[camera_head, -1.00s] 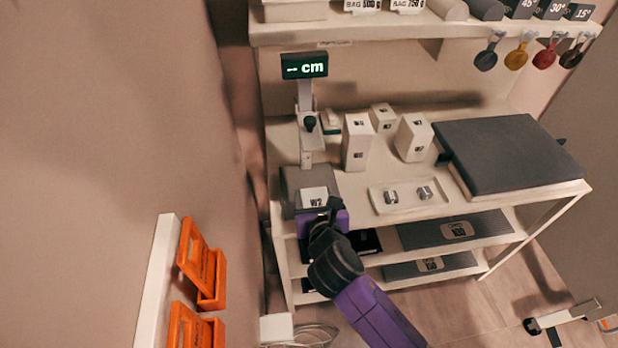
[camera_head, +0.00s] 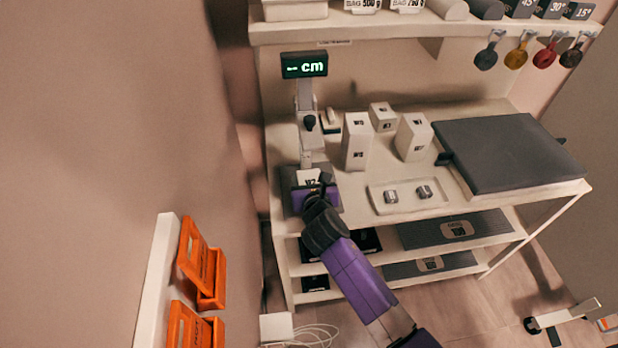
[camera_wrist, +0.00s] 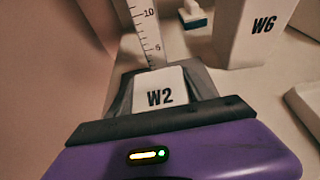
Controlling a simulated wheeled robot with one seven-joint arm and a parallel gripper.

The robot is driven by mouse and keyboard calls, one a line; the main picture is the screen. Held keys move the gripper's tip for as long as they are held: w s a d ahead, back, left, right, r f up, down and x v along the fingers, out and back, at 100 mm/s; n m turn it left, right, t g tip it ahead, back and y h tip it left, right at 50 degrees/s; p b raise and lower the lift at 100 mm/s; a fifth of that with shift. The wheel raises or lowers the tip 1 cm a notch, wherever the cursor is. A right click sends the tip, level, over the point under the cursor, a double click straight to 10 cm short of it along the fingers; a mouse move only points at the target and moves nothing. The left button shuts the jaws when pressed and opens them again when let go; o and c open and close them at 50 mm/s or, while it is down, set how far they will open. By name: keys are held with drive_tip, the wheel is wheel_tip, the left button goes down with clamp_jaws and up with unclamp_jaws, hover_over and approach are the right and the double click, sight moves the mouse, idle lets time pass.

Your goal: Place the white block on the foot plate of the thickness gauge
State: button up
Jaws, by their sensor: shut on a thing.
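The white block (camera_wrist: 160,85), marked W2, shows in the wrist view just beyond my gripper (camera_wrist: 160,118). In the head view the block (camera_head: 308,177) is at the foot of the gauge, partly hidden by my gripper (camera_head: 320,190). The thickness gauge has a white post with a scale (camera_wrist: 146,35) and a display (camera_head: 304,65) reading "-- cm". Its dark grey foot plate (camera_wrist: 201,80) shows around the block. I cannot tell whether the block touches the plate.
Several taller white blocks (camera_head: 356,142) stand right of the gauge; one, marked W6 (camera_wrist: 248,30), is close by. A white tray (camera_head: 440,208) with two metal weights lies at the front. A dark grey slab (camera_head: 505,150) fills the table's right side. A wall is close on the left.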

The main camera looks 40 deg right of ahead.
drive_tip(key=o, duration=1.6)
drive_tip(key=shift+f, duration=0.1)
drive_tip(key=v, duration=1.2)
